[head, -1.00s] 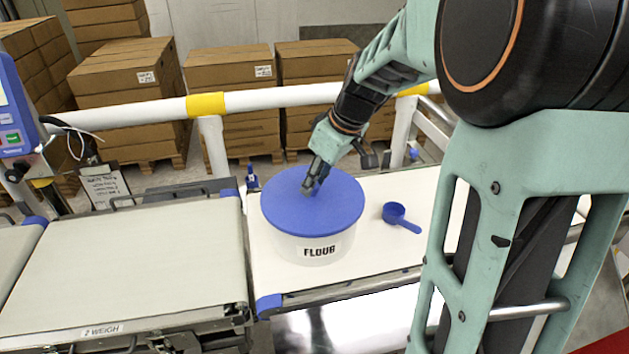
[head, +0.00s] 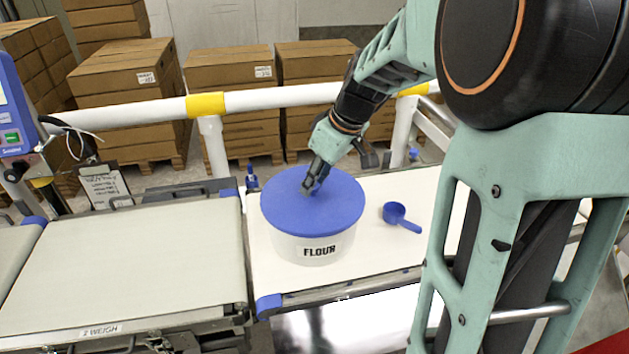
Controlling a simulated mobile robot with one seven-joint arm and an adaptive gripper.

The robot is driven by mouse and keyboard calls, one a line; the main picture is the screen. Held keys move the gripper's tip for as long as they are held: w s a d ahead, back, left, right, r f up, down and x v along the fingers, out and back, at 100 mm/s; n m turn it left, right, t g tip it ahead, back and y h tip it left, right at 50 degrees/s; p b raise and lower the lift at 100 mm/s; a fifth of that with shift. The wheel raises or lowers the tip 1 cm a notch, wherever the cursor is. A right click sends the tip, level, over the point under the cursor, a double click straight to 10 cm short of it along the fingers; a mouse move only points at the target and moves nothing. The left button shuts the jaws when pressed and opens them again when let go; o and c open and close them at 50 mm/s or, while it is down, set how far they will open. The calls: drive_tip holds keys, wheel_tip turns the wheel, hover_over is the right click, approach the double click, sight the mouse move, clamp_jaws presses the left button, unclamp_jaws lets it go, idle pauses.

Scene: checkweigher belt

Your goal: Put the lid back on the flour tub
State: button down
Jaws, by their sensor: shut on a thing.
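The flour tub (head: 318,250) is a round white tub with a FLOUR label, upright on the white belt right of the weigh section. The blue lid (head: 290,215) lies over the tub's mouth and looks about level. Whether it is pressed fully down all round cannot be told. My gripper (head: 311,187) points down at the middle of the lid and is shut on it, probably on a grip at its centre, which the fingers hide.
A blue scoop (head: 397,214) lies on the belt right of the tub. A small blue bottle (head: 252,178) stands behind left. The weigh belt (head: 130,260) at left is empty. A white guard rail (head: 270,98) runs behind, with stacked cartons (head: 230,70) beyond.

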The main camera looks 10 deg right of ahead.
drive_tip(key=c, duration=1.5)
unclamp_jaws()
drive_tip(key=shift+c, duration=0.2)
drive_tip(key=o, duration=0.5)
drive_tip(key=shift+c, duration=0.2)
drive_tip(key=shift+r, duration=0.15)
drive_tip(key=shift+r+p, duration=2.3)
drive_tip(key=shift+r, duration=1.05)
